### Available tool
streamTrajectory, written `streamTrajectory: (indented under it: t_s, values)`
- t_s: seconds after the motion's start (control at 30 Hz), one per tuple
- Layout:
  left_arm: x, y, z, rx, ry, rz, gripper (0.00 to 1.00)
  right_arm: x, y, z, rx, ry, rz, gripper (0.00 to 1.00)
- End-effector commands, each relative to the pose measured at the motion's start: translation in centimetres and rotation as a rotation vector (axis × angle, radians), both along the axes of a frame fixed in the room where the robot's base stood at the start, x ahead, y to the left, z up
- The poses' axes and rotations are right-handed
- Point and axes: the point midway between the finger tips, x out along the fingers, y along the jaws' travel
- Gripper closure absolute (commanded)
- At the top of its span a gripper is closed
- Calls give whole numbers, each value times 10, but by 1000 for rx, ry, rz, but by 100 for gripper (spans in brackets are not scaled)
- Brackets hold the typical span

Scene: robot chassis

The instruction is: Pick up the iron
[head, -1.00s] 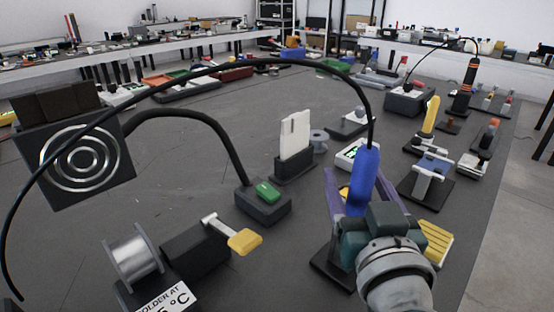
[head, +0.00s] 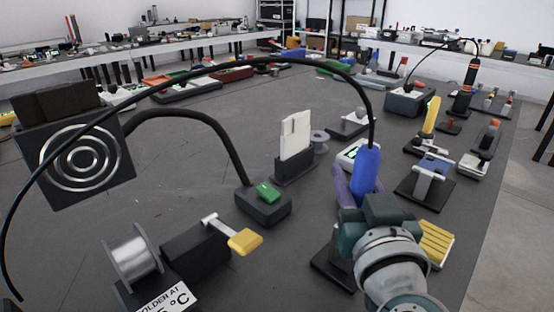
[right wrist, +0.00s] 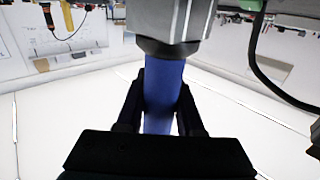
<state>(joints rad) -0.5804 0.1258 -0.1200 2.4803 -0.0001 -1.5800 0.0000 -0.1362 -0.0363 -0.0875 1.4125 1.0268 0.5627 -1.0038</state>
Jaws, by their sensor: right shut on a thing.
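The iron (head: 367,170) has a blue handle and stands roughly upright in front of the purple holder (head: 342,186), with a black cable (head: 270,60) arching from its top to the left. My right gripper (head: 365,197) is at the lower part of the blue handle. In the right wrist view, the two black fingers (right wrist: 160,100) of my gripper are closed on both sides of the blue handle (right wrist: 163,92). The iron's tip is hidden in the head view. My left gripper is not in view.
A yellow ribbed piece (head: 435,243) lies right of my wrist. A solder spool (head: 133,258), a black block with a green top (head: 263,205) and a white card in a stand (head: 295,140) are to the left. Small fixtures line the right edge.

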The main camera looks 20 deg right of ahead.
Motion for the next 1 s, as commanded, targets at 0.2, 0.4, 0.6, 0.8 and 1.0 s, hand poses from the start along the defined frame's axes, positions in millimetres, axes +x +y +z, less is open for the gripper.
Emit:
streamTrajectory:
  t_s: [0.2,0.4,0.6,0.8,1.0]
  values:
    - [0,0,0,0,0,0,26,0,0,1,0,-1,0,100]
    - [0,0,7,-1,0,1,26,0,0,10,1,-2,-1,100]
    - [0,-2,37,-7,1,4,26,0,0,54,4,-4,-3,100]
    - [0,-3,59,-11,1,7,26,0,0,90,2,-3,-3,100]
    - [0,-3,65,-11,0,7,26,0,0,101,0,-1,0,100]
